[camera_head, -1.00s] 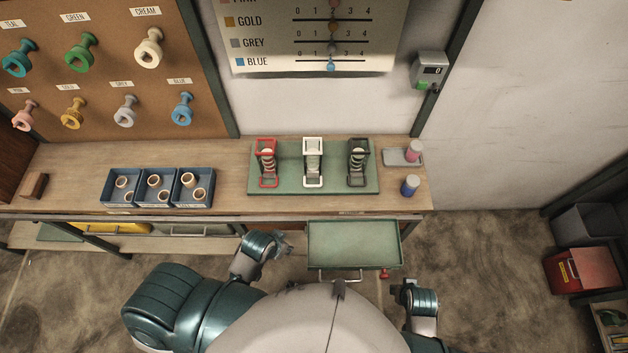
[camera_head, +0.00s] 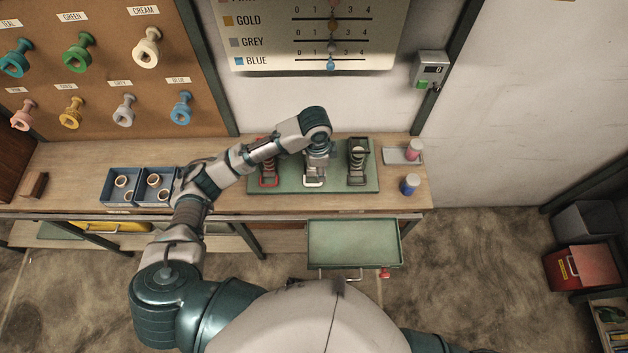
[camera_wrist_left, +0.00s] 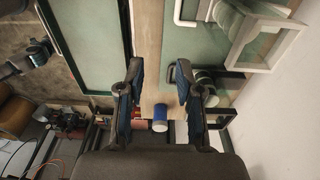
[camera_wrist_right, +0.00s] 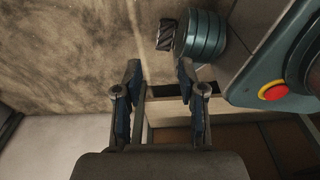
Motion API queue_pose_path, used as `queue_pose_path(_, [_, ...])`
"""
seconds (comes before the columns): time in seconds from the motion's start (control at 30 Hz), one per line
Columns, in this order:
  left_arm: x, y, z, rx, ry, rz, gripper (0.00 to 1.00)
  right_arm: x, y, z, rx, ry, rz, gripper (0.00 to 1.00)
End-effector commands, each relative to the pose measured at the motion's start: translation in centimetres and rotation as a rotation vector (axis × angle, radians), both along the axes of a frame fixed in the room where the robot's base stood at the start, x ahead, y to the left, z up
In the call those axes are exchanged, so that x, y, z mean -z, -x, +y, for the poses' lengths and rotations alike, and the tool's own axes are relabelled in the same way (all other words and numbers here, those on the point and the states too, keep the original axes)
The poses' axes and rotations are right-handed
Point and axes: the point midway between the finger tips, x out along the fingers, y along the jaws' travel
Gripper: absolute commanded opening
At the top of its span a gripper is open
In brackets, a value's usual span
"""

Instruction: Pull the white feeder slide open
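The white feeder (camera_head: 314,180) stands in the middle of the green base on the workbench, between the red feeder (camera_head: 268,179) and the black feeder (camera_head: 358,168). My left gripper (camera_wrist_left: 158,78) is open and empty, with its fingers wide apart. My left arm reaches over the bench, and its wrist hides the upper part of the white feeder in the head view. In the left wrist view the white frame (camera_wrist_left: 275,45) and a white handle loop (camera_wrist_left: 180,14) lie at the upper right, apart from the fingers. My right gripper (camera_wrist_right: 159,70) is open and empty over the floor.
A green tray (camera_head: 354,243) juts out at the bench front. Blue bins (camera_head: 122,197) with rings stand left. A red emergency button (camera_wrist_right: 273,91) shows in the right wrist view.

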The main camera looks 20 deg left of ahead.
Motion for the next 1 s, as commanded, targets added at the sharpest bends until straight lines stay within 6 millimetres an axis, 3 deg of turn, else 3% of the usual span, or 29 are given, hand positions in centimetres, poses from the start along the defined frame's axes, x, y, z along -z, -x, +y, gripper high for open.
queue_pose_path(0.03, [-1.4, -1.0, 1.1, 0.005, -0.031, 0.001, 0.35, 0.8, 1.6, -0.3, -0.002, 0.002, 0.013, 0.40])
queue_pose_path(0.17, [-3.4, -2.0, 2.5, 0.015, -0.075, 0.019, 0.35, 1.8, 4.1, -0.8, -0.005, 0.004, 0.022, 0.40])
queue_pose_path(0.33, [-3.0, -2.3, 3.0, 0.019, -0.088, 0.032, 0.35, 2.1, 4.9, -1.0, -0.007, 0.004, 0.025, 0.40])
queue_pose_path(1.0, [11.3, -2.2, 2.9, 0.017, -0.085, 0.029, 0.35, 2.8, 5.0, -1.0, -0.006, 0.005, 0.029, 0.40])
